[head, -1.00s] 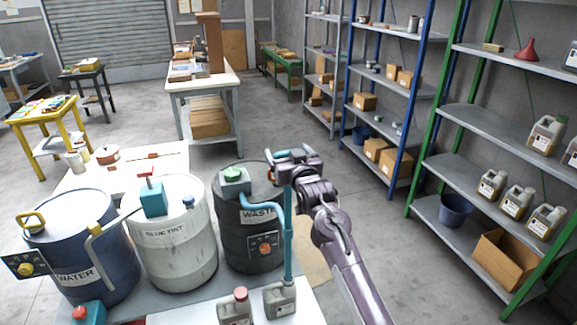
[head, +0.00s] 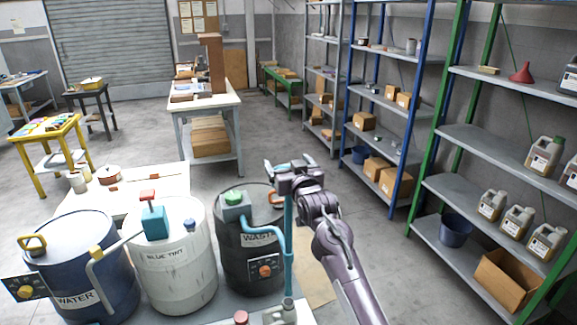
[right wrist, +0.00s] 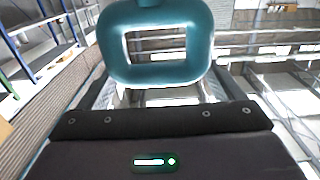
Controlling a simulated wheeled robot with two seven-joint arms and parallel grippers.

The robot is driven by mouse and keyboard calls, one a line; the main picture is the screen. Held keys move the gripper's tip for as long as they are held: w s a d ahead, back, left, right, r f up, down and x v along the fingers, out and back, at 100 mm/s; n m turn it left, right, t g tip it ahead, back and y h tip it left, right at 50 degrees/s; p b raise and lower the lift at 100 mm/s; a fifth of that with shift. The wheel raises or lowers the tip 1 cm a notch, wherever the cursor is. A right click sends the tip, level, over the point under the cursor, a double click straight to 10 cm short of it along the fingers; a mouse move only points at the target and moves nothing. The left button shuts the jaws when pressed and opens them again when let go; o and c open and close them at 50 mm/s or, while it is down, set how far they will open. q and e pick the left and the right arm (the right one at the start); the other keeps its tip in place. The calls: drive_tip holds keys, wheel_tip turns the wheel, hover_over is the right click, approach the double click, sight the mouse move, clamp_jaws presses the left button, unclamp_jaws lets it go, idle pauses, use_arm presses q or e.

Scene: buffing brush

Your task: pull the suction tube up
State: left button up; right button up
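The suction tube (head: 288,235) is a teal upright pipe in front of the black waste drum (head: 246,262). Its lower end is at a grey jug (head: 278,316) at the bottom edge. A teal hose (head: 268,232) links it to the box on the drum's lid. My right gripper (head: 287,178) is at the tube's top, above the drum's lid. In the right wrist view the tube's teal loop handle (right wrist: 156,84) fills the space between the fingers, which look shut on it. The fingertips are partly hidden behind the handle. My left gripper is out of view.
A white blue-tint drum (head: 180,275) and a blue water drum (head: 85,285) stand to the left. A second jug's red cap (head: 241,318) shows at the bottom edge. A green shelf rack (head: 470,140) stands at right. The floor between is clear.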

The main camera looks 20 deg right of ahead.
drive_tip(key=shift+f, duration=0.1)
drive_tip(key=shift+s+f, duration=0.15)
drive_tip(key=shift+s, duration=0.15)
drive_tip(key=s+b, duration=0.3)
drive_tip(key=s, duration=0.4)
drive_tip(key=shift+d+r, duration=0.15)
drive_tip(key=shift+r, duration=0.1)
drive_tip(key=shift+s, duration=0.1)
